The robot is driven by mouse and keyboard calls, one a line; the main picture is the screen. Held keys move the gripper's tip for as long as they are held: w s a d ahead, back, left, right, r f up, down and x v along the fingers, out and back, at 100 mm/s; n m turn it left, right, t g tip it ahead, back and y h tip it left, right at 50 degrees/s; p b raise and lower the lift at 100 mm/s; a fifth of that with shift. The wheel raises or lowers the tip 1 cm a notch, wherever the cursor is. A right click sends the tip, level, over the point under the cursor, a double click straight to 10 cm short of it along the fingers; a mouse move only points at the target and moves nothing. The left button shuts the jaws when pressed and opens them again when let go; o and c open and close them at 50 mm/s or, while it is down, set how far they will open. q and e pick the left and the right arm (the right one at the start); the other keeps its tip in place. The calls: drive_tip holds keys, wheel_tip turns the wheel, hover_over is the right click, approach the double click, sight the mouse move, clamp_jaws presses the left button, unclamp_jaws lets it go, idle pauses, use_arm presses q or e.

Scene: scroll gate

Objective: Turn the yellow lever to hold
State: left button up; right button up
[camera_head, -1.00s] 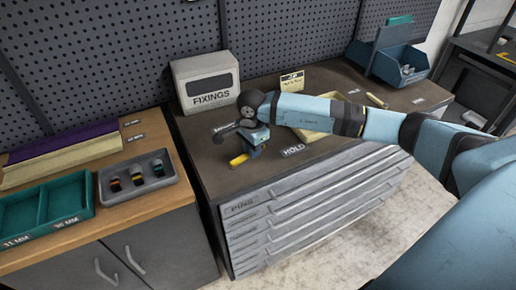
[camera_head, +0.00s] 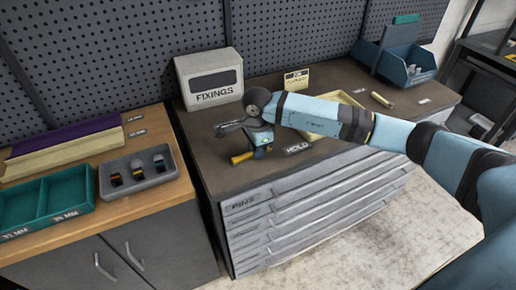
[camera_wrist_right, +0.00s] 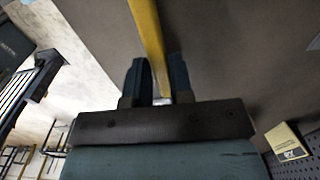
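The yellow lever (camera_head: 242,158) lies low over the top of the grey drawer cabinet, its free end toward the front left. The HOLD label (camera_head: 297,148) is on the cabinet top to the right of the lever. My right gripper (camera_head: 261,142) points down at the lever. The arm hides the lever's pivot. My left gripper is not in view.
A FIXINGS box (camera_head: 210,79) stands behind the lever. A pale yellow tray (camera_head: 335,125) is partly behind my right arm. A blue bin (camera_head: 408,70) stands at the back right. A grey tray with several small parts (camera_head: 107,186) sits on the wooden bench at left.

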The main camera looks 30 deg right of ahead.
drive_tip(key=o, duration=0.3)
drive_tip(key=shift+r+b, duration=0.35)
drive_tip(key=shift+r, duration=6.6)
drive_tip(key=shift+s, duration=0.1)
